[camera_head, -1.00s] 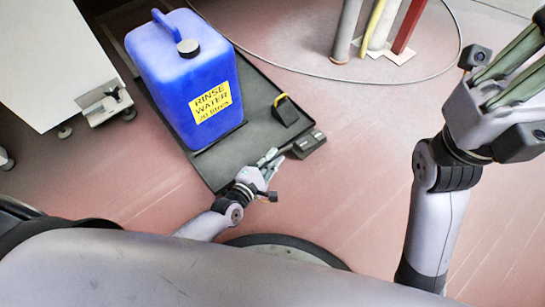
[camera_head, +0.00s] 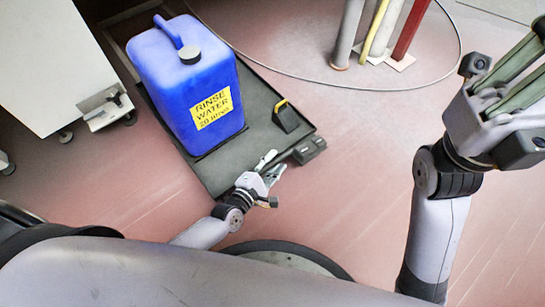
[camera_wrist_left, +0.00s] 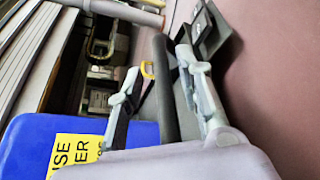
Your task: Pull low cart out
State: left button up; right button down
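The low cart (camera_head: 222,178) is a flat dark tray close to the floor, set diagonally in the head view. A blue rinse-water jug (camera_head: 178,100) stands upright on it. My left gripper (camera_head: 272,164) is at the cart's near edge, fingers spread, one over the tray and one outside. In the left wrist view, the dark bar of the cart's edge (camera_wrist_left: 166,95) runs between the fingers of my left gripper (camera_wrist_left: 163,78), with gaps showing. Whether either finger touches it is unclear. My right gripper (camera_head: 522,78) is raised at the right, empty, fingers apart and partly cut off.
A black wedge with a yellow top (camera_head: 286,117) sits on the cart, and a small dark block (camera_head: 309,149) is at its near right corner. A white cabinet (camera_head: 55,65) stands left. Upright pipes (camera_head: 378,30) and a cable loop lie behind. Floor at front right is clear.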

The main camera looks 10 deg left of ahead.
pick_arm(q)
notch_tip(320, 180, up, 9)
jog(key=shift+w+f, duration=0.15)
jog(key=shift+r, duration=0.5)
